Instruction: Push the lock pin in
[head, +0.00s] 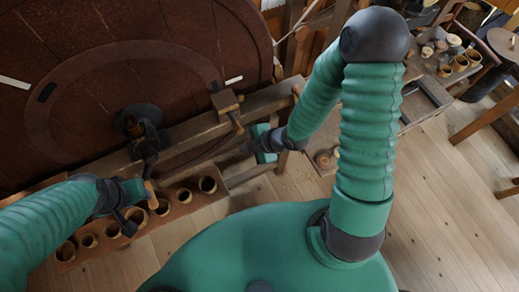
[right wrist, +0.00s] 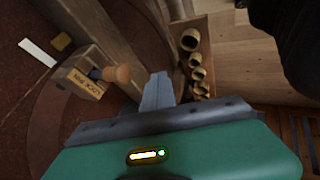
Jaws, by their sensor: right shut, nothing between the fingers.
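The lock pin's wooden block (head: 225,101) sits on the beam in front of the big dark wheel. In the right wrist view the block (right wrist: 82,80) reads "LOCK PIN", and the pin's round wooden knob (right wrist: 119,74) stands out from its side, with some shaft showing. My right gripper (head: 258,140) is beside and below the pin in the head view. In the right wrist view its fingers (right wrist: 158,90) are shut and empty, apart from the knob. My left gripper (head: 142,190) is at a wooden handle (head: 151,194) below the dark crank (head: 148,145); its grip is unclear.
The large wheel (head: 100,75) stands behind the wooden beam (head: 190,130). A wooden trough (head: 180,212) with several round wooden cups lies below it. A bench with more turned pieces (head: 445,65) stands at upper right. The plank floor (head: 440,200) at right is mostly clear.

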